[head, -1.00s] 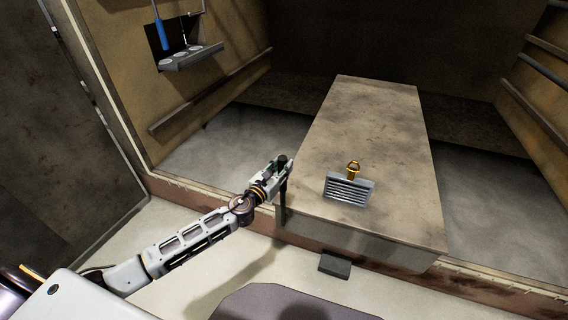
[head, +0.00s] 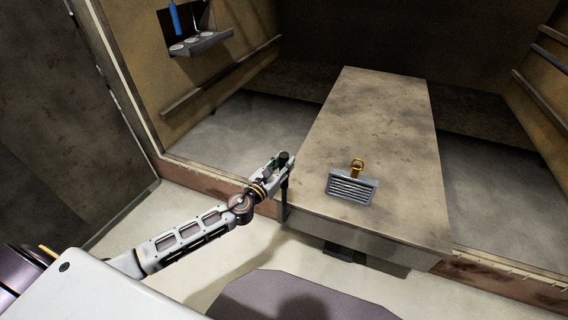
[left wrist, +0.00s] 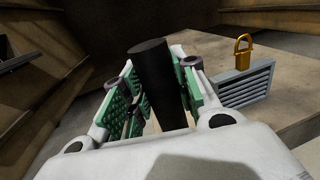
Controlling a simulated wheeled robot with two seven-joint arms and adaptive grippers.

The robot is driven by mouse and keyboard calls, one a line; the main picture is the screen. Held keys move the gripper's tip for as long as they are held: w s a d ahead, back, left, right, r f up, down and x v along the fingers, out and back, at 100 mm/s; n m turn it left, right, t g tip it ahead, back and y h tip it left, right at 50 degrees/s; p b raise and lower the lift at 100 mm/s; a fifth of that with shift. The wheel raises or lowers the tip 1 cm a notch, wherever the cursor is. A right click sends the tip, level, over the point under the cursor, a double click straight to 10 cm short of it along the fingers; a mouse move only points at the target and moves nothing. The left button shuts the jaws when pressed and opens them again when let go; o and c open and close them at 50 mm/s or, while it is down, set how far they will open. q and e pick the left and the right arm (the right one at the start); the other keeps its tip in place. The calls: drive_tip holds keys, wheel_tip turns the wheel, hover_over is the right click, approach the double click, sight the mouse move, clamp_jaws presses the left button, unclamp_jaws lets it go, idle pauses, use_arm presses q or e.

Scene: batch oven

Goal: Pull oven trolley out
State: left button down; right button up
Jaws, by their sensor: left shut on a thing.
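The oven trolley (head: 385,125) is a long, flat-topped, stained brown body. It stands partly inside the oven chamber, with its front end over the oven sill (head: 215,181). A dark upright handle post stands at its front left corner; the post (left wrist: 152,75) shows black in the left wrist view. My left gripper (head: 280,162) is at that corner, shut on the post, and its green-padded fingers (left wrist: 160,90) sit on both sides of it. The post's lower part is hidden by the gripper in the wrist view. My right gripper is in neither view.
A grey slatted box (head: 351,188) with a brass padlock-shaped piece (head: 356,166) sits on the trolley top. A wall niche with a shelf (head: 200,43) is at upper left. Rails (head: 220,80) line the side walls. Pale floor lies in front of the sill.

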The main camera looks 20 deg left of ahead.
use_arm(q)
drive_tip(key=c, duration=1.1)
unclamp_jaws()
drive_tip(key=shift+s, duration=0.2)
drive_tip(key=v, duration=1.1)
drive_tip(key=shift+s+a, duration=0.2)
drive_tip(key=shift+s, duration=0.1)
idle(0.4)
